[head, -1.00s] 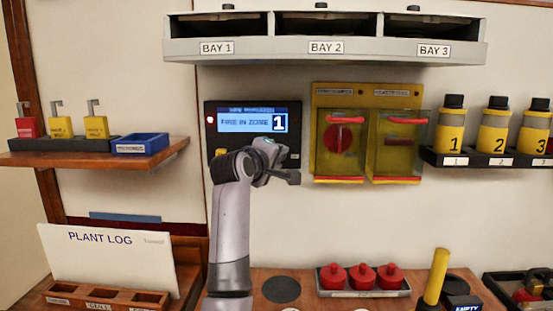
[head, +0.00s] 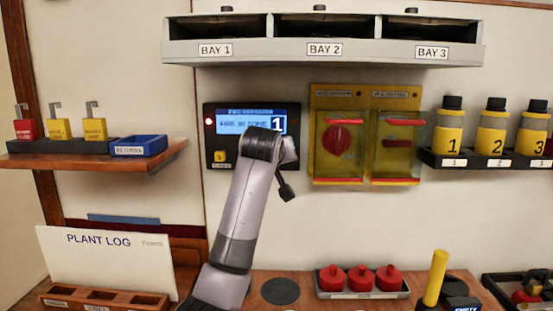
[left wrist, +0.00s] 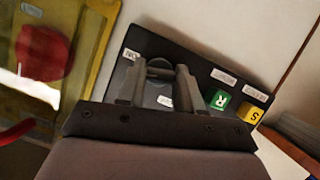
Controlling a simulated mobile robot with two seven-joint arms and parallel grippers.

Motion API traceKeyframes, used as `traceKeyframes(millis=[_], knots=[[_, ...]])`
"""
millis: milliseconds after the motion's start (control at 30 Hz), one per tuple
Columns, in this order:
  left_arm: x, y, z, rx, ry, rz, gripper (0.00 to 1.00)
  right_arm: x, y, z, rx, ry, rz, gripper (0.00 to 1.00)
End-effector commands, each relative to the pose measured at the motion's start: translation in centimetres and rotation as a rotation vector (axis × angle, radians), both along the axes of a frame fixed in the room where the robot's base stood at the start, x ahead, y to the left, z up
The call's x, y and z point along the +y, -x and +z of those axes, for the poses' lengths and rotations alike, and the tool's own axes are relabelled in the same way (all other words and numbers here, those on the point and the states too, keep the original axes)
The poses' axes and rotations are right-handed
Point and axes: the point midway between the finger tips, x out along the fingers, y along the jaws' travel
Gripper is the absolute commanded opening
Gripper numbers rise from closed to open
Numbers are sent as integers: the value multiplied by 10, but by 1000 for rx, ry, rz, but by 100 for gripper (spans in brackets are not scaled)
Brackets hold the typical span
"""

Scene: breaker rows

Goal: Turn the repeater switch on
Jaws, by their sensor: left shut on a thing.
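The dark alarm panel (head: 212,138) hangs on the wall with a lit screen (head: 232,124) and a red light at its left. In the left wrist view the panel (left wrist: 205,72) shows upside down, with a green R button (left wrist: 219,99) and a yellow S button (left wrist: 249,113). My left gripper (left wrist: 161,74) is shut on a dark round switch knob (left wrist: 158,63) there, beside a small label that seems to read ON. In the head view my arm hides the knob and fingers. The knob's exact angle is hard to tell. My right gripper is not in view.
A yellow box with clear covers (head: 338,150) is close to the right of the panel. A grey bay shelf (head: 320,48) is above. A left shelf (head: 90,160) holds padlocks and a blue tray (head: 139,147). Red knobbed pieces (head: 361,278) stand on the counter below.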

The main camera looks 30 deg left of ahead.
Motion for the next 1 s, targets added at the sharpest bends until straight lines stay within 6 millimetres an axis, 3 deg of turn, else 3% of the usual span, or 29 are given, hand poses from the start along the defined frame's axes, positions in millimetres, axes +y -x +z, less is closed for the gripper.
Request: traceKeyframes(millis=[400, 1000], knots=[[-1, -1, 0, 120, -193, 1, 5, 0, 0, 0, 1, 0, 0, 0], [-1, -1, -1, 144, -231, 0, 5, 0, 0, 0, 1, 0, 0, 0]])
